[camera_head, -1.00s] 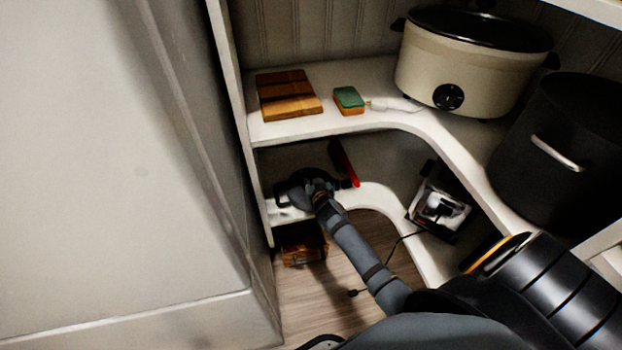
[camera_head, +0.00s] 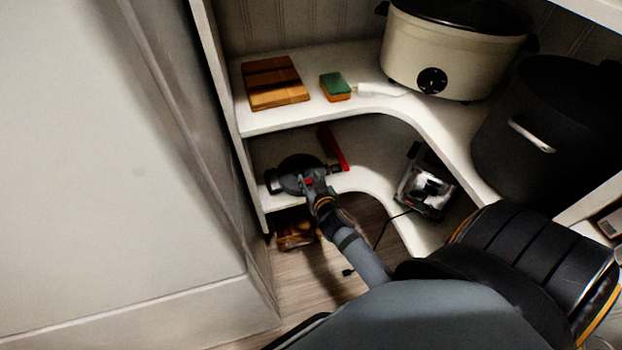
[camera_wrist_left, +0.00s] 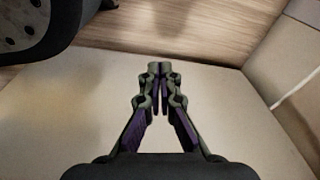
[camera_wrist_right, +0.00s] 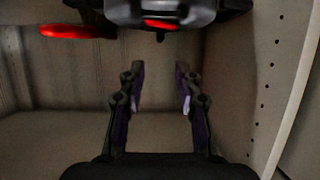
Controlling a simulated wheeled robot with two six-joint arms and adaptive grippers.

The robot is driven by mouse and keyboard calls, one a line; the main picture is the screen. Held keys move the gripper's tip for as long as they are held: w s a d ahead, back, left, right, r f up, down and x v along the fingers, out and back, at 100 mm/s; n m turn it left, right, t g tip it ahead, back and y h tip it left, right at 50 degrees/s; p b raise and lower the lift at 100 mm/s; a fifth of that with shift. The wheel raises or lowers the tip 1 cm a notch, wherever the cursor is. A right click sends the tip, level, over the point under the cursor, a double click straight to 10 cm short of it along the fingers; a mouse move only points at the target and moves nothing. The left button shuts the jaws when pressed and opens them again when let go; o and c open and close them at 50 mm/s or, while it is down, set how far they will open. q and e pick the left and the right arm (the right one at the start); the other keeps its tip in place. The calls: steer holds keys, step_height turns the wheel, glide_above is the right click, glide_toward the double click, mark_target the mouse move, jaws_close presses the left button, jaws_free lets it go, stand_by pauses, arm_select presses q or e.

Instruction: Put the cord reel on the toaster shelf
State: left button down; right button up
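The dark round cord reel (camera_head: 297,170) sits at the left end of the lower shelf (camera_head: 370,182). It also shows at the top of the right wrist view (camera_wrist_right: 165,12), with a red spot. The toaster (camera_head: 428,190), silver and black, stands on the same shelf further right, with a cord hanging over the edge. My right gripper (camera_head: 312,186) is at the near side of the reel. In the right wrist view its fingers (camera_wrist_right: 160,85) are apart with nothing between them, and the reel lies beyond the tips. My left gripper (camera_wrist_left: 158,70) has its fingertips together, holding nothing.
A red object (camera_head: 333,149) lies behind the reel. The upper shelf holds a wooden board (camera_head: 275,82), a sponge (camera_head: 335,86), a cream slow cooker (camera_head: 450,55) and a black pot (camera_head: 545,125). A wooden box (camera_head: 296,235) is on the floor below. A wall panel stands close at the left.

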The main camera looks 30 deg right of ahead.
steer(key=shift+s+a+r, duration=0.1)
steer(key=shift+s+r, duration=0.1)
steer(key=shift+s, duration=0.3)
steer(key=shift+f, duration=0.1)
steer(key=s+f+n+g, duration=0.15)
steer(key=s+f, duration=0.25)
steer(key=f, duration=0.4)
steer(key=s+f+g, duration=0.3)
steer(key=f, duration=0.4)
steer(key=s+a+f+n+g+y, duration=0.1)
steer(key=s+f+g, duration=0.6)
steer(key=s+f, duration=0.9)
steer(key=shift+s+f+y, duration=0.2)
steer(key=shift+s+y, duration=0.5)
steer(key=shift+s, duration=0.55)
steer(key=shift+n, duration=0.25)
